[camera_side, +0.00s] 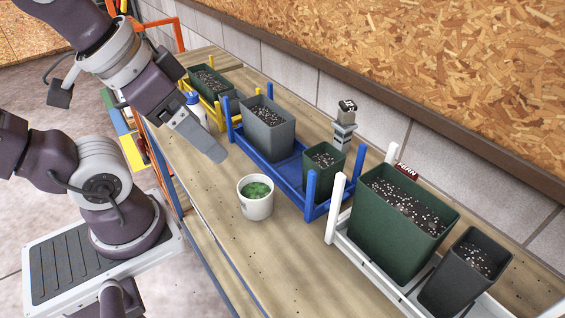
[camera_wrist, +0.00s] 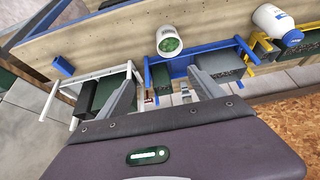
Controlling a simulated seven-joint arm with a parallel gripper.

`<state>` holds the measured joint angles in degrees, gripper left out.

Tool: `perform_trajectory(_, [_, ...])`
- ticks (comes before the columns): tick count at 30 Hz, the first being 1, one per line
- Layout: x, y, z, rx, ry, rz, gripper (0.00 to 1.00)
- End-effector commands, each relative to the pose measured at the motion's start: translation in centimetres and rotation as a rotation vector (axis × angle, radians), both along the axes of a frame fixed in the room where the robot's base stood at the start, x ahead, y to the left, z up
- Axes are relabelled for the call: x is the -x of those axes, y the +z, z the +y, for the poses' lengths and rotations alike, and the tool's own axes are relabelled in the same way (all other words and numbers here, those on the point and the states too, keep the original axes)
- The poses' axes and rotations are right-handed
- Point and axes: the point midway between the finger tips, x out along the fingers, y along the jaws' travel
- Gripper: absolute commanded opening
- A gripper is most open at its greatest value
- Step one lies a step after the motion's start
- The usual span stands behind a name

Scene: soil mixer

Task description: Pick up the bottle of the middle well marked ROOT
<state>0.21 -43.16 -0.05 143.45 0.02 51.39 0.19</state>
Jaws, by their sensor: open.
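My gripper (camera_side: 217,154) hangs over the bench, left of the blue rack (camera_side: 284,178), open and empty; only one finger shows clearly there. Both spread fingers show in the wrist view (camera_wrist: 163,88), apart, with the blue rack partly between and beyond them. A white bottle with a blue part (camera_side: 196,108) stands behind my gripper by the yellow rack; it also shows at the upper right of the wrist view (camera_wrist: 272,20). The blue rack, in the middle, holds a grey pot (camera_side: 266,133) and a small green pot (camera_side: 324,170). I can read no ROOT mark.
A white cup with green contents (camera_side: 256,198) stands before the blue rack. A white rack (camera_side: 350,250) holds green (camera_side: 400,235) and dark (camera_side: 462,275) pots. The yellow rack (camera_side: 207,105) holds a green pot (camera_side: 210,82). A grey post (camera_side: 343,130) stands behind the blue rack.

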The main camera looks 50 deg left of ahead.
Motion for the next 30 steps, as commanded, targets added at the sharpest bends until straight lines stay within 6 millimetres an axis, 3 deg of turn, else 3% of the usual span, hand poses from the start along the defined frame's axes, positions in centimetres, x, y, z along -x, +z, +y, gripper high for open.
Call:
perform_trajectory(2, [0.0,0.0,0.0,0.0,0.0,0.0,0.61])
perform_trajectory(10, [0.0,0.0,0.1,0.001,0.005,0.005,0.61])
perform_trajectory(14, [0.0,-2.2,2.0,-0.073,0.003,0.145,0.61])
perform_trajectory(18, [1.1,-7.2,8.1,-0.327,-0.04,0.523,0.61])
perform_trajectory(23, [2.1,-9.8,16.2,-0.712,-0.178,0.929,0.61])
perform_trajectory(26, [1.1,-10.1,20.8,-0.978,-0.32,1.14,0.61])
perform_trajectory(30, [-2.7,-10.5,25.6,-1.34,-0.593,1.352,0.61])
